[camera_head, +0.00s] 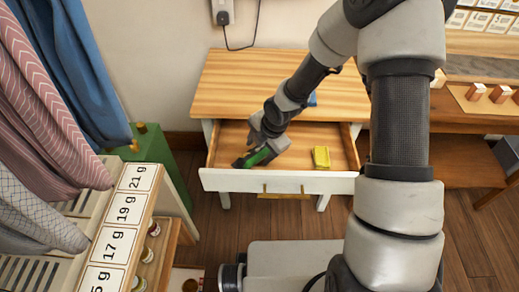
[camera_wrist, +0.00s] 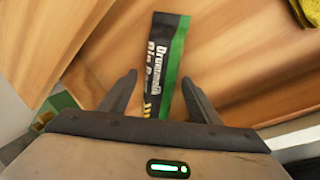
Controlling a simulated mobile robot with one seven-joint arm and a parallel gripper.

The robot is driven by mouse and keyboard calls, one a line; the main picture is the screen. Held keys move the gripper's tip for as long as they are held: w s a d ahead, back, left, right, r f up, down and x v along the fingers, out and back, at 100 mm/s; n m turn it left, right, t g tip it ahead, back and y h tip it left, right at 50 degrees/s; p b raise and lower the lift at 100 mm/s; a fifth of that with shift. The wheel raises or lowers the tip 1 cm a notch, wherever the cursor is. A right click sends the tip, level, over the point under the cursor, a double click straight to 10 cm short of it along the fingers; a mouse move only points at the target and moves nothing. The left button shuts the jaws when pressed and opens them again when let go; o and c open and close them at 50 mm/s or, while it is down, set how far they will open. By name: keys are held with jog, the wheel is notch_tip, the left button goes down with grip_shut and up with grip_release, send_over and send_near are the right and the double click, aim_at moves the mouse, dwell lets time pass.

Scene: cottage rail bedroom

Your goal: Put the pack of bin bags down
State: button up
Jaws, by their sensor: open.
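The pack of bin bags (camera_wrist: 164,65) is a flat black and green pack with white lettering. It lies in the open drawer (camera_head: 298,163) of a wooden-topped table, towards the drawer's left side. In the head view the pack (camera_head: 257,157) shows partly beneath my gripper (camera_head: 246,160). In the wrist view my gripper (camera_wrist: 158,85) is open, with one finger on each side of the pack's near part. I cannot tell whether the fingers touch it. The pack's near end is hidden by the gripper body.
A yellow item (camera_head: 321,157) lies at the drawer's right side, with bare drawer floor between it and the pack. The tabletop (camera_head: 245,85) overhangs the drawer's back. A green box (camera_head: 165,165) and a shelf with number cards (camera_head: 125,210) stand to the left, beside hanging clothes (camera_head: 85,80).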

jog(key=p+v, duration=0.5)
jog(key=v, duration=0.7)
jog(key=shift+r, duration=0.2)
dwell(0.7)
